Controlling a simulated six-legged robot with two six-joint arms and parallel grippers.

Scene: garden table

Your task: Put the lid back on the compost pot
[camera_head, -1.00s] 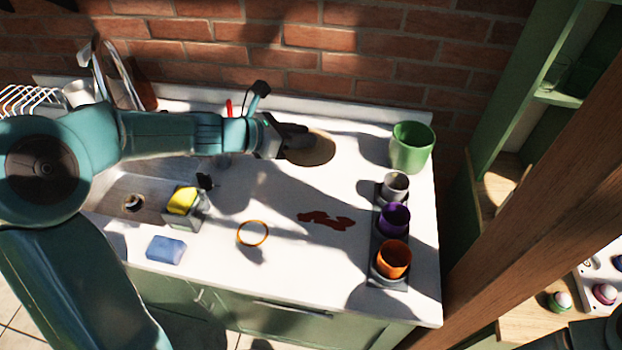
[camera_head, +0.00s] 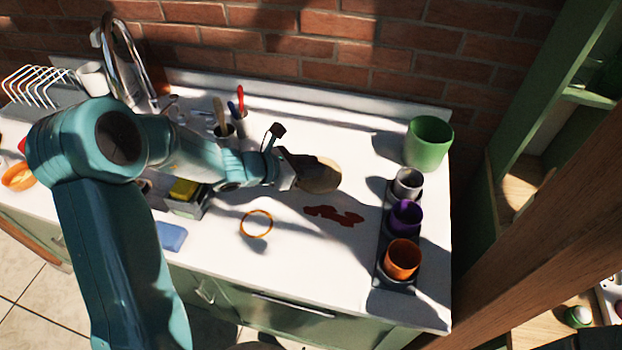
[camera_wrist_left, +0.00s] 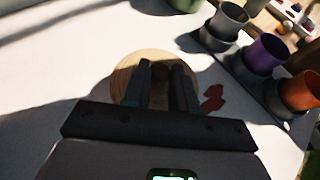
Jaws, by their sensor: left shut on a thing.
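The lid is a round, pale wooden disc (camera_head: 320,176), held flat by my left gripper (camera_head: 290,172). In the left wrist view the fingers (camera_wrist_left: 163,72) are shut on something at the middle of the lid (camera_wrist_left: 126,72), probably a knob. The lid appears to be above the white counter, behind the dark red stain; its exact height is unclear. The green pot (camera_head: 429,143), likely the compost pot, stands upright and open at the back right, apart from the lid. Its lower edge shows in the left wrist view (camera_wrist_left: 185,4). My right gripper is not seen.
A dark tray (camera_head: 382,270) with grey (camera_head: 408,183), purple (camera_head: 405,217) and orange cups (camera_head: 402,260) lies in front of the green pot. A dark red stain (camera_head: 335,216) and an orange ring (camera_head: 256,223) are at mid-counter. A brick wall (camera_head: 350,50) rises behind.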

